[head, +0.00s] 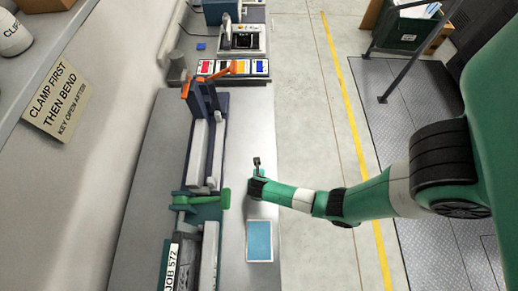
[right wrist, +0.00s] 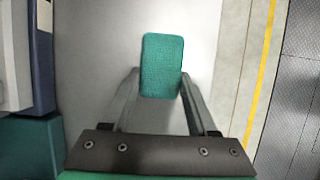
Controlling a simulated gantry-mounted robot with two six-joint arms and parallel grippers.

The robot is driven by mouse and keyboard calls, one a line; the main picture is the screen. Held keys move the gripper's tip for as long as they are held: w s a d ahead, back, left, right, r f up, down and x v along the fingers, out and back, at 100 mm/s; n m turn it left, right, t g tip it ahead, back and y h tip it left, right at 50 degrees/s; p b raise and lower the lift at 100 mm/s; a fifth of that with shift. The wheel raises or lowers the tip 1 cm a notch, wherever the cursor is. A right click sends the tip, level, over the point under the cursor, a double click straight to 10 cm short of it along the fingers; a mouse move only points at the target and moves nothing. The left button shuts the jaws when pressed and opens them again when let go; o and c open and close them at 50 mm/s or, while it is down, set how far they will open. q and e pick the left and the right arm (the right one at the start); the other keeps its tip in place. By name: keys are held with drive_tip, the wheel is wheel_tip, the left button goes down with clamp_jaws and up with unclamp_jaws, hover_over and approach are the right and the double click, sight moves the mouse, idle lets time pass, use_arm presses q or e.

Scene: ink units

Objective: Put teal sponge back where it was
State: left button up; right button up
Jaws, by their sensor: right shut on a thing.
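The teal sponge (right wrist: 162,66) is a rounded rectangular block. In the right wrist view it sits between the two fingertips of my right gripper (right wrist: 161,82), which is shut on it by its sides. In the head view my right gripper (head: 258,164) is small, over the pale metal bench strip, and the sponge there is too small to make out clearly. I cannot tell how high the sponge is above the bench. My left gripper is not in view.
A blue pad with a white border (head: 259,241) lies on the bench, nearer than the gripper. The bench strip around the gripper is clear.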

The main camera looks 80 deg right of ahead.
drive_tip(key=o, duration=1.2)
drive_tip(key=p+v, duration=0.3)
drive_tip(key=v, duration=0.9)
drive_tip(key=shift+a, duration=0.1)
